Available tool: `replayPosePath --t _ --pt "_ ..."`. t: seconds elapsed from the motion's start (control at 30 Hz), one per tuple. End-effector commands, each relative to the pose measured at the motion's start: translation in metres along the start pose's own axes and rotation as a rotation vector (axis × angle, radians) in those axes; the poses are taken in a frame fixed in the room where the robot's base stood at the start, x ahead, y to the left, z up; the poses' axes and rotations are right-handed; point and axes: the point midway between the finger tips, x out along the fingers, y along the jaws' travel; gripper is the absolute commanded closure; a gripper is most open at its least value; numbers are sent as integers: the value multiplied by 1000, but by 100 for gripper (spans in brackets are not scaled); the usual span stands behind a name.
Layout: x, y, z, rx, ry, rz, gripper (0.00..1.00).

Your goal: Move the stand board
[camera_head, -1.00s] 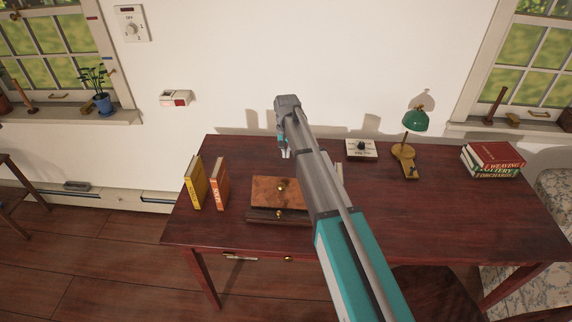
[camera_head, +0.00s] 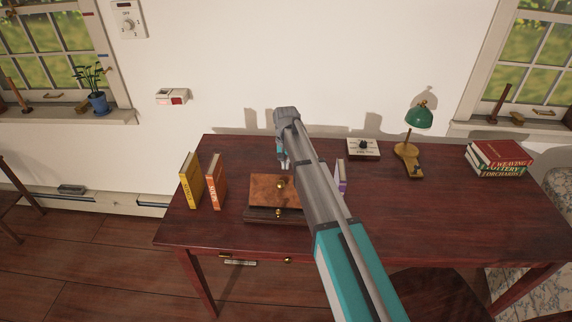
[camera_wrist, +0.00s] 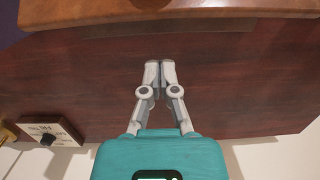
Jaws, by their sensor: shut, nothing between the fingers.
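A brown wooden board-like piece with a brass knob (camera_head: 273,188) sits over a darker base on the desk; I take it for the stand board, but cannot be sure. My arm hides its right part. In the wrist view, a wooden edge (camera_wrist: 200,14) at the top seems to be the same piece. My gripper (camera_head: 285,165) is beyond it, towards the wall, above the desk. In the wrist view, my gripper (camera_wrist: 160,66) is shut and empty, its fingertips together and apart from the wooden edge.
Yellow (camera_head: 191,180) and orange (camera_head: 216,182) books stand left on the desk (camera_head: 430,215). A purple book (camera_head: 342,175) stands right of my arm. A dial box (camera_head: 363,148), green lamp (camera_head: 418,118) and book stack (camera_head: 498,157) are farther right. The desk's right front is clear.

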Motion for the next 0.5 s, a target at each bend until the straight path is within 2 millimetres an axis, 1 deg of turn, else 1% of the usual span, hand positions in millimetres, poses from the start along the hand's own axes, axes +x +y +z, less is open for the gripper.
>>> replayPosePath --t 0.03,0.1,0.5 --pt "8 0 0 0 0 0 100" --pt "14 0 0 0 0 0 100" --pt "35 0 0 0 0 0 100"
